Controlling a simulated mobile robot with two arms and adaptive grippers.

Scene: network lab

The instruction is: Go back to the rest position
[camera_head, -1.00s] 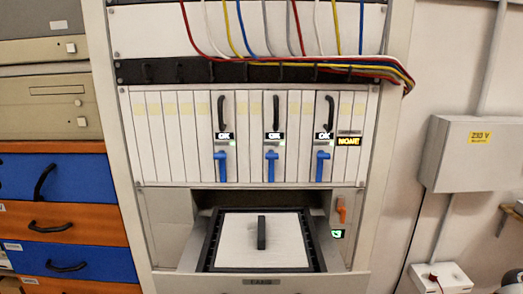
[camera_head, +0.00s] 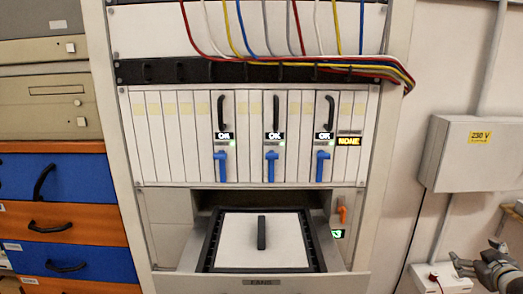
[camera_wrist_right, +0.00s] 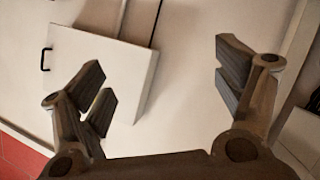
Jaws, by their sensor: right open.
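My right gripper (camera_head: 482,262) is at the lower right edge of the head view, in front of the wall and beside the small white box. In the right wrist view my right gripper (camera_wrist_right: 165,80) has its two fingers wide apart with nothing between them. Beyond the fingers there is a pale wall and a white box with a black handle (camera_wrist_right: 46,59). My left gripper is in neither view.
The rack (camera_head: 155,225) holds white modules with blue levers (camera_head: 271,166) and an open tray (camera_head: 236,240) with a black-handled white panel. A grey 230 V box (camera_head: 462,155) hangs on the wall. Blue and orange drawers (camera_head: 65,220) stand at left. A small white box (camera_head: 440,278) is low at right.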

